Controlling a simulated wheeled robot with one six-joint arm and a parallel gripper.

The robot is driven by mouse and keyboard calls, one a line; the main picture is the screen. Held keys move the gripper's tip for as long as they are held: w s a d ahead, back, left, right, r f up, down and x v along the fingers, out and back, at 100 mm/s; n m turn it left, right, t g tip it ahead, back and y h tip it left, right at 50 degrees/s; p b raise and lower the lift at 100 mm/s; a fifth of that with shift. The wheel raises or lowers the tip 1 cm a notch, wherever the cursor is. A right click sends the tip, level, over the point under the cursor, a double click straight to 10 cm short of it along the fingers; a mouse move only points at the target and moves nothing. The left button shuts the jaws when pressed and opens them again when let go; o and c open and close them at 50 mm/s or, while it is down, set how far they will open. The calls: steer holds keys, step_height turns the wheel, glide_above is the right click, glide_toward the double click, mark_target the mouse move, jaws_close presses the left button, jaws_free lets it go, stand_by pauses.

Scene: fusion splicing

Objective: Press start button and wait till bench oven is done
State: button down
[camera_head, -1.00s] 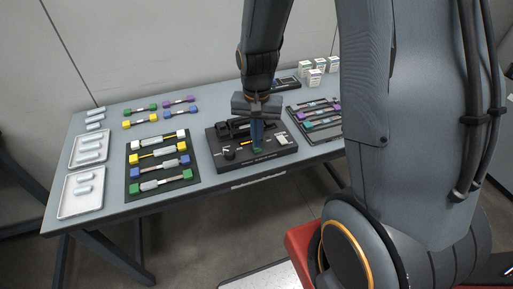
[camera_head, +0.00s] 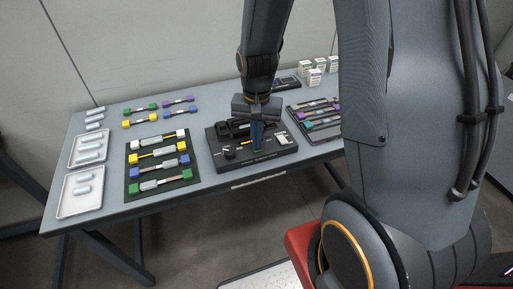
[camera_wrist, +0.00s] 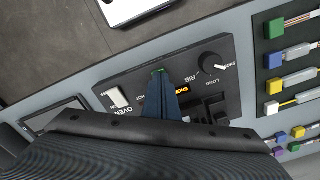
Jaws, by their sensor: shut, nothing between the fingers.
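The bench oven (camera_head: 228,155) is a dark box at the table's front edge, with a knob, a small lit amber display and a light switch panel on top. In the wrist view its panel (camera_wrist: 134,85) shows the words OVEN, HOT and RIB beside the knob (camera_wrist: 210,63) and the amber display (camera_wrist: 183,90). My gripper (camera_head: 257,150) is shut and empty, pointing down with its tips at a green button near the oven's front edge. The tips (camera_wrist: 160,74) cover most of the button in the wrist view. I cannot tell whether the button is pressed in.
A dark mat (camera_head: 131,197) with several coloured holders lies left of the oven. Two white trays (camera_head: 66,208) with pale tubes stand at the far left. Another rack (camera_head: 294,121) is to the right, and white boxes (camera_head: 314,78) stand at the back right.

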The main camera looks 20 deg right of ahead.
steer(key=shift+f, duration=0.4)
steer(key=shift+r, duration=0.1)
steer(key=shift+r+p, duration=2.45)
steer(key=shift+r, duration=0.55)
steer(key=s+r+n+t+b, duration=0.1)
steer(key=s+r+n, duration=0.5)
steer(key=s, duration=0.3)
steer(key=shift+s+r, duration=0.25)
steer(key=shift+r, duration=0.6)
stand_by(2.8)
